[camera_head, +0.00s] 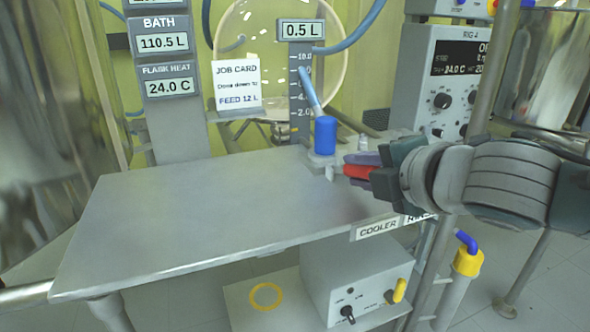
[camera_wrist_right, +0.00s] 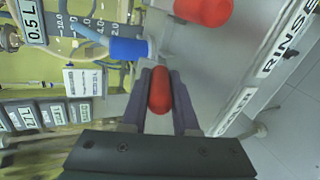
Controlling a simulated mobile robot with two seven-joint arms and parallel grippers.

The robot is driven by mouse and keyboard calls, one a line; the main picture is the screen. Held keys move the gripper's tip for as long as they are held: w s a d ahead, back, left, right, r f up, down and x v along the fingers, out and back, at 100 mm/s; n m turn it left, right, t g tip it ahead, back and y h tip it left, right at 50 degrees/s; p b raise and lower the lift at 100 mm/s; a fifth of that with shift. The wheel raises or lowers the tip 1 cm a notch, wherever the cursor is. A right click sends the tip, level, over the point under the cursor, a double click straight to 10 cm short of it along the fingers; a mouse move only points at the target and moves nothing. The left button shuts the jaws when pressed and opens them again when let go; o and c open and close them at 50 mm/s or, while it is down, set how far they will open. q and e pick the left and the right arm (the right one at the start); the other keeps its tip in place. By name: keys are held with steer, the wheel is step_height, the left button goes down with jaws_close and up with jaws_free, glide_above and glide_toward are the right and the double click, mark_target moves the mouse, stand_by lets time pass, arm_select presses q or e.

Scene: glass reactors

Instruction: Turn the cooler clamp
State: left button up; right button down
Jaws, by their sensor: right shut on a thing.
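The red handle (camera_head: 357,171) of what appears to be the cooler clamp stands at the right end of the grey bench, above the COOLER label (camera_head: 378,228). My right gripper (camera_head: 361,171) reaches in from the right, with its purple fingers on either side of the handle. In the right wrist view, the red handle (camera_wrist_right: 160,91) lies between the fingers (camera_wrist_right: 160,100), and the gripper is shut on it. The clamp's body is mostly hidden by my gripper. My left gripper is in neither view.
A blue cylinder (camera_head: 325,135) with a tube stands just left of my gripper. A second red part (camera_wrist_right: 203,10) lies beyond the fingers in the wrist view, near the RINSE label (camera_wrist_right: 290,38). A grey box (camera_head: 355,275) sits below.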

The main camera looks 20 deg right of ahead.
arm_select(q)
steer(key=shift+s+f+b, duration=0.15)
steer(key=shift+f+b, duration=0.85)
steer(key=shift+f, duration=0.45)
arm_select(e)
steer(key=shift+s+f+t, duration=0.15)
steer(key=shift+f+t, duration=0.3)
steer(key=shift+t, duration=0.25)
steer(key=c, duration=1.1)
jaws_free()
steer(key=shift+o, duration=0.8)
arm_select(q)
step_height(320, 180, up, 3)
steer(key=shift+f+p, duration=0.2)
steer(key=shift+p, duration=1.05)
arm_select(e)
steer(key=v, duration=0.9)
steer(key=shift+s+r, duration=0.2)
steer(key=shift+s, duration=0.15)
